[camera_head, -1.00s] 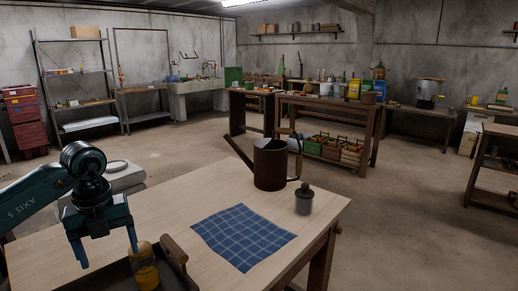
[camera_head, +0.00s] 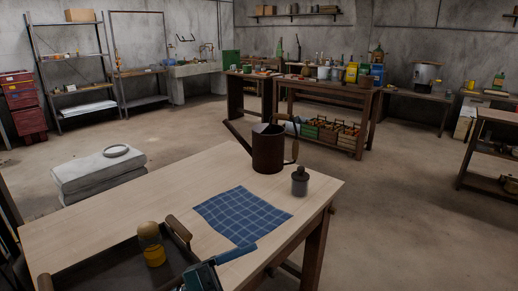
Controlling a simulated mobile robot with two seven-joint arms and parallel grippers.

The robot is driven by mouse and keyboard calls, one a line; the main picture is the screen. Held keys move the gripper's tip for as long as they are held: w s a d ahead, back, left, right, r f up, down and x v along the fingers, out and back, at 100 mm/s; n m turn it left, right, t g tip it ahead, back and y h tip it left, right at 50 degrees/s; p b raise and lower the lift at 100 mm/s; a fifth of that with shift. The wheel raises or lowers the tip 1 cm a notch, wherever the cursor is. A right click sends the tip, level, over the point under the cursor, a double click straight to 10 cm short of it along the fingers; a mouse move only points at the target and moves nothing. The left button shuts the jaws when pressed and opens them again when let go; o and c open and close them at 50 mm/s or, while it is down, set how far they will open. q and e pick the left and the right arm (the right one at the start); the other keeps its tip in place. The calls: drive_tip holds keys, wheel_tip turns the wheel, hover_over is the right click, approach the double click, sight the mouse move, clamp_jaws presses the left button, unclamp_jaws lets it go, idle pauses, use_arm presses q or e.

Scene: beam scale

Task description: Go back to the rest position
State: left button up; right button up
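A teal part of my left gripper (camera_head: 228,258) shows at the bottom edge, in front of the wooden table. One finger points right and up, by the near edge of the blue checked cloth; the rest is cut off, so its opening is hidden. A jar (camera_head: 152,244) with a yellow lower part and a tan upper part stands upright in the dark tray (camera_head: 95,262), apart from the gripper. My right gripper is not in view.
The wooden table (camera_head: 130,205) holds a blue checked cloth (camera_head: 242,214), a dark brown watering can (camera_head: 268,148) and a small grey bottle (camera_head: 300,182). Grey padded blocks (camera_head: 100,172) lie beyond its left side. Open floor separates it from the back workbenches.

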use_arm(q)
drive_tip(key=s+a+f+n+t+y, duration=0.1)
drive_tip(key=s+a+f+n+y, duration=0.3)
drive_tip(key=f+n, duration=0.3)
drive_tip(key=s+a+f+n+t+y+p, duration=0.1)
drive_tip(key=s+a+f+n+t+y, duration=0.1)
drive_tip(key=f+n+y, duration=0.5)
drive_tip(key=s+a+f+n+t+y+p, duration=0.1)
drive_tip(key=s+a+f+n+y, duration=0.4)
drive_tip(key=a+f+n, duration=0.2)
drive_tip(key=shift+s+f+n+t+y, duration=0.3)
drive_tip(key=shift+f+n+t+y, duration=0.1)
drive_tip(key=shift+f+n, duration=0.2)
